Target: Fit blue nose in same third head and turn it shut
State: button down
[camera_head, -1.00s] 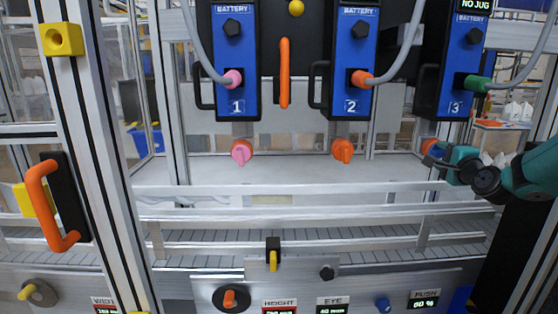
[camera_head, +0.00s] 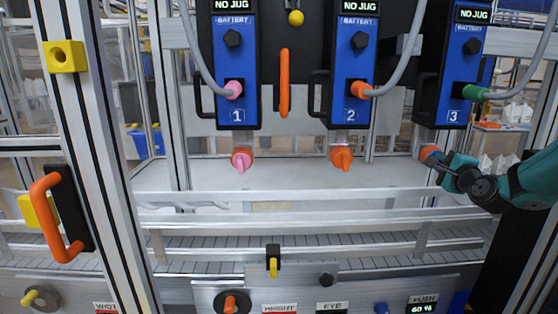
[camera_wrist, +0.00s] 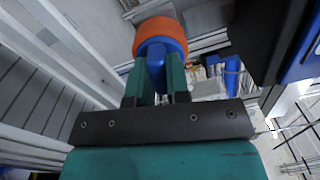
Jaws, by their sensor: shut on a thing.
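The third head (camera_head: 449,70) is a blue-fronted black unit marked 3 at the right in the head view, its display reading NO JUG. My gripper (camera_head: 440,163) is below it, reaching in from the right. In the wrist view my gripper (camera_wrist: 157,80) is shut on the blue nose (camera_wrist: 157,55), its two fingers on either side of the grip. The nose's round blue flange lies against an orange collar (camera_wrist: 160,32). The blue nose (camera_head: 430,152) shows small under the third head. Whether it is seated or turned shut cannot be told.
Head 1 (camera_head: 236,70) has a pink nose (camera_head: 241,166) and head 2 (camera_head: 353,70) an orange nose (camera_head: 341,161) below. Grey hoses run to the heads. A metal guard rail (camera_head: 300,194) crosses in front. An orange door handle (camera_head: 48,215) is at left.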

jog(key=shift+a+r+m+p, duration=0.1)
jog(key=shift+m+p, duration=1.4)
jog(key=shift+m, duration=0.3)
jog(key=shift+f, duration=0.2)
jog(key=shift+p, duration=0.35)
jog(key=shift+r+m, duration=0.15)
jog(key=shift+m, duration=0.25)
jog(key=m+p, duration=0.3)
jog(key=p, duration=0.1)
jog(key=shift+m+p, duration=1)
